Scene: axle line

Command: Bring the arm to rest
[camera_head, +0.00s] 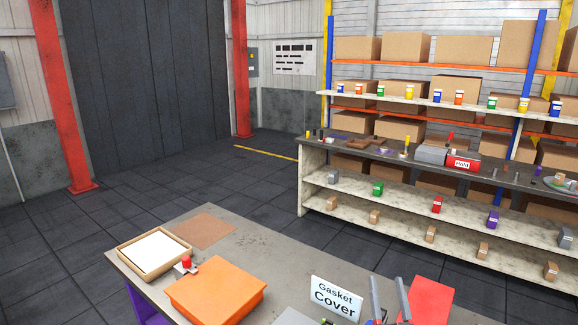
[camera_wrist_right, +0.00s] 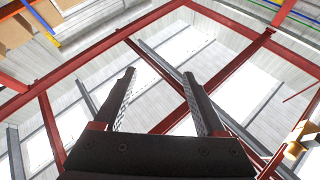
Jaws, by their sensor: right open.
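My right gripper (camera_head: 389,300) shows at the bottom edge of the head view, its two grey fingers pointing up and standing apart. It is beside the "Gasket Cover" sign, over the near part of the table. In the right wrist view my right gripper (camera_wrist_right: 160,100) is open, with nothing between its fingers. That view looks up at the roof beams. My left gripper is in neither view.
The near table (camera_head: 205,207) holds an orange box (camera_head: 216,291), a tray with a white sheet (camera_head: 154,250), a brown mat (camera_head: 203,231), a "Gasket Cover" sign (camera_head: 336,297) and a red panel (camera_head: 430,300). A long workbench (camera_head: 345,158) stands behind. Open floor (camera_head: 250,185) lies between.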

